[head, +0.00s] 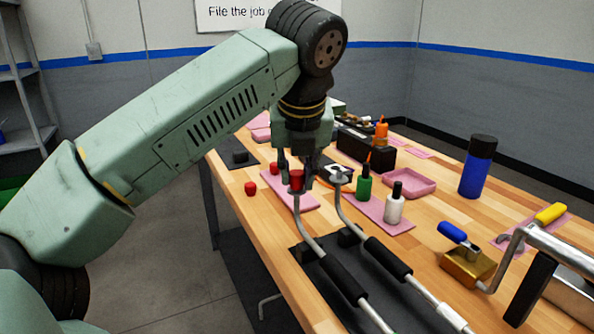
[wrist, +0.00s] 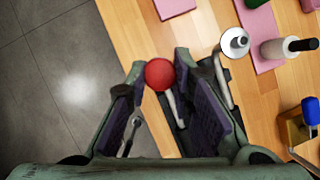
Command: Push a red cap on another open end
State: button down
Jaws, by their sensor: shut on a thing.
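My gripper (head: 296,176) points down over the bench and is shut on a red cap (head: 296,182). The cap is at the upper end of the left bent metal pipe (head: 305,227); I cannot tell how far it is seated. In the wrist view the round red cap (wrist: 160,74) is between the fingertips, with the pipe (wrist: 173,103) running below it. The right pipe (head: 350,215) has an uncapped, flanged end (head: 340,174), which also shows in the wrist view (wrist: 235,43). Two more red caps lie to the left, one on the wood (head: 250,188) and one at the pink mat (head: 274,168).
A green bottle (head: 363,183) and a white bottle (head: 395,204) stand close right of the pipes. A tall blue bottle (head: 478,166) and a brass block (head: 468,267) are farther right. The bench's left edge is near the loose cap.

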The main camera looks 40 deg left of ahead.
jog(key=shift+s+d+f+b, duration=0.15)
jog(key=shift+f+b, duration=0.15)
jog(key=shift+f, duration=0.25)
jog(key=c, duration=1.7)
grip_release()
jog(key=shift+f, duration=0.1)
jog(key=o, duration=0.4)
jog(key=shift+r, duration=0.2)
jog(key=shift+o, duration=0.7)
jog(key=shift+r, duration=0.15)
